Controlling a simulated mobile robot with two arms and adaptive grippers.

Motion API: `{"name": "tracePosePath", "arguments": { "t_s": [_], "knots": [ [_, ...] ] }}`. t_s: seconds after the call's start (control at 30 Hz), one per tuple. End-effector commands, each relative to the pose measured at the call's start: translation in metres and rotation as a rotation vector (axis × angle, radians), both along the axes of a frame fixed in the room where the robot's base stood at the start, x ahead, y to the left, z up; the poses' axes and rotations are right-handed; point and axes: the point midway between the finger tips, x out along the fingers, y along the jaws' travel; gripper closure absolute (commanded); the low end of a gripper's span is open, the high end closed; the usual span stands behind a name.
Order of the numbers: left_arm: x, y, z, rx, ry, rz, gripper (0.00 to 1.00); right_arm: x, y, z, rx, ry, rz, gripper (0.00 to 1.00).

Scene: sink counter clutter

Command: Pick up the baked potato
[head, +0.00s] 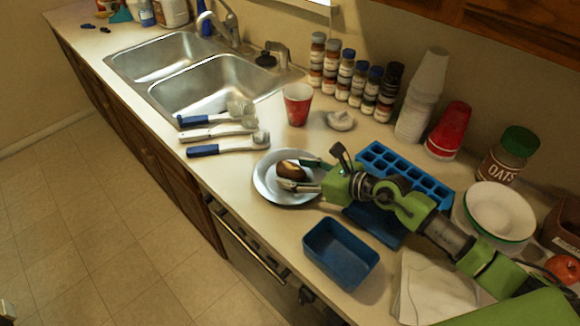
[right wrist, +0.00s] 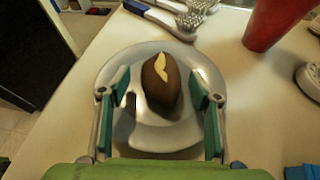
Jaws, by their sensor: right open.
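The baked potato (head: 290,170) is brown with a pale yellow split on top. It lies on a light round plate (head: 268,191) on the counter. In the right wrist view the potato (right wrist: 160,88) sits in the upper middle of the plate (right wrist: 128,65). My right gripper (head: 296,173) is open over the plate. In the right wrist view its two fingers (right wrist: 160,92) stand on either side of the potato, with gaps on both sides. Nothing is held. My left gripper is in neither view.
Several scrub brushes (head: 228,145) lie beyond the plate, near the sink (head: 210,90). A red cup (head: 297,104) stands behind it. A blue bin (head: 341,252) and a blue ice tray (head: 405,172) are nearby. The counter's front edge is left of the plate.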

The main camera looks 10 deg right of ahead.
Motion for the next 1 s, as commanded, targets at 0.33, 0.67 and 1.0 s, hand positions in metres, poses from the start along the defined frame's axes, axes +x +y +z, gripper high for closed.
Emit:
{"name": "tracePosePath", "arguments": {
  "t_s": [0.33,0.67,1.0],
  "knots": [
    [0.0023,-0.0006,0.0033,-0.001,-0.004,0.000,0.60,0.0135,0.0109,-0.0081,-0.001,-0.001,-0.001,0.43],
    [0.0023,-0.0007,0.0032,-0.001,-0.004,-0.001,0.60,0.0132,0.0108,-0.0080,0.000,0.000,-0.001,0.87],
    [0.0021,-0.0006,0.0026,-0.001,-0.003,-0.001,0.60,0.0136,0.0109,-0.0032,0.001,-0.002,-0.001,0.87]
  ]
}}
